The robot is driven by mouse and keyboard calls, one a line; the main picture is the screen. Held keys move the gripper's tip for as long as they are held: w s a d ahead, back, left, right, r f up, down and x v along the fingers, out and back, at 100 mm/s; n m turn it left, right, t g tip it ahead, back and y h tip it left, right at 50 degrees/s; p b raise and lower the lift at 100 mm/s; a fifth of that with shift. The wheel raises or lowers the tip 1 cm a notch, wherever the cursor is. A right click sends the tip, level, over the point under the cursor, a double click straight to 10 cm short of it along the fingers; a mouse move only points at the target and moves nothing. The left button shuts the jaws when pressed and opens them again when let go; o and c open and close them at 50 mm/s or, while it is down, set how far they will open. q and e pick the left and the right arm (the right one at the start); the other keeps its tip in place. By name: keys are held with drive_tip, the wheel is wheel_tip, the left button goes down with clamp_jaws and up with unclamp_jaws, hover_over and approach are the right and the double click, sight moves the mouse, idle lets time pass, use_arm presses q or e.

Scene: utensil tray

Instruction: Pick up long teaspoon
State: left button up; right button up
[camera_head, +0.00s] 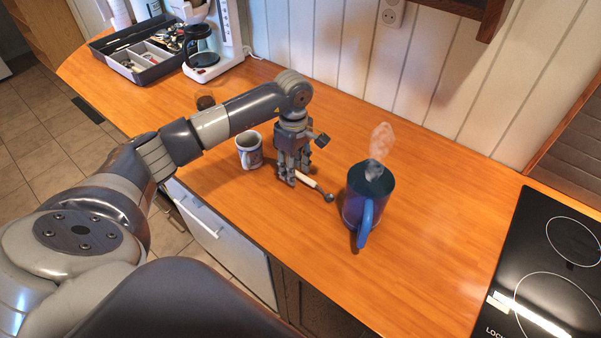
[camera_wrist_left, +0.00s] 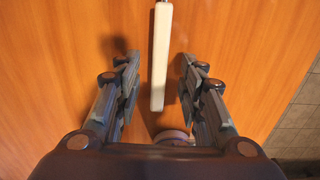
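The long teaspoon has a light handle (camera_head: 308,181) and a dark bowl (camera_head: 328,197). It lies on the wooden counter between a small patterned mug and a blue pitcher. In the left wrist view its white handle (camera_wrist_left: 160,55) runs upward and out of the picture; the bowl is not seen there. My left gripper (camera_head: 292,180) points down over the handle end. In the wrist view its two fingers (camera_wrist_left: 158,75) are apart, one on each side of the handle, with gaps on both sides. My right gripper is not in view.
The patterned mug (camera_head: 249,150) stands close left of my gripper. The blue pitcher (camera_head: 370,195), with steam above it, stands close right. A grey utensil tray (camera_head: 150,75) and a coffee maker (camera_head: 202,50) are at the back left. A black cooktop (camera_head: 535,260) is at right.

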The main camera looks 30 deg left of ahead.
use_arm(q)
drive_tip(key=shift+w+f, duration=0.1)
clamp_jaws()
idle(0.3)
